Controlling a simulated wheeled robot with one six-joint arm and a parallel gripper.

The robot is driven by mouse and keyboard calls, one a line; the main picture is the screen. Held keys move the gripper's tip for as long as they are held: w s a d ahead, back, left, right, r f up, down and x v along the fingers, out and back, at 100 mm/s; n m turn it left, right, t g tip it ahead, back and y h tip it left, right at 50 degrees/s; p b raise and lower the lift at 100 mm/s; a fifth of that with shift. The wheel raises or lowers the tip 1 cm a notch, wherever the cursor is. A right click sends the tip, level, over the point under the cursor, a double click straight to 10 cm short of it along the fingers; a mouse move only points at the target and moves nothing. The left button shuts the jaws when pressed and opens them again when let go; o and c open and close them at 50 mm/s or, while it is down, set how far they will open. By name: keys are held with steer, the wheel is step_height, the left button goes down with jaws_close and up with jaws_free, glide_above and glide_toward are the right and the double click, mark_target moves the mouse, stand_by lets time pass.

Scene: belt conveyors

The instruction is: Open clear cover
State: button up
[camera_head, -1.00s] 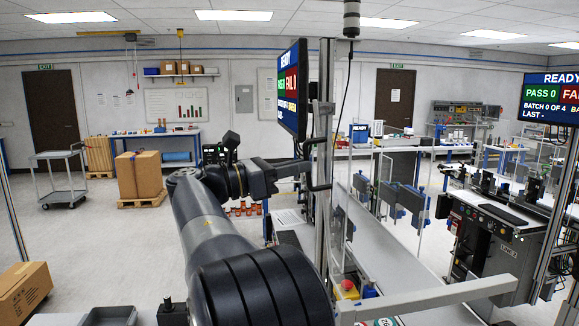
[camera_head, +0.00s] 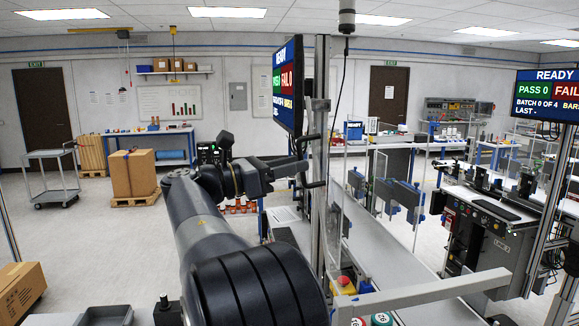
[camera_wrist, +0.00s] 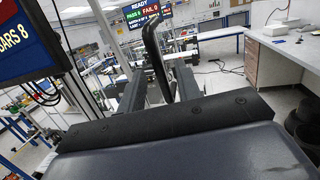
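The clear cover (camera_head: 338,232) is a see-through panel beside the upright metal post, over the near side of the belt; its edges are faint. A black bent handle (camera_head: 322,160) stands out at its upper part. My gripper (camera_head: 299,169) reaches from the left to this handle. In the wrist view, the two grey fingers of my gripper (camera_wrist: 160,88) stand apart, with the black handle (camera_wrist: 153,48) between them. A gap shows around the bar, so the gripper looks open; I cannot tell whether a finger touches it.
A status screen (camera_head: 288,85) hangs close above my gripper. A metal bar (camera_head: 430,293) crosses the front right. A red stop button (camera_head: 344,282) and coloured buttons sit low near the belt (camera_head: 385,255). Open floor lies to the left, with a cardboard box (camera_head: 20,290).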

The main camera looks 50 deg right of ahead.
steer(key=p+v, duration=0.4)
steer(key=v, duration=0.6)
steer(key=shift+w+a, duration=0.15)
steer(key=shift+a, duration=0.25)
steer(key=shift+f, duration=0.1)
steer(key=b+x, duration=0.4)
steer(key=x, duration=0.7)
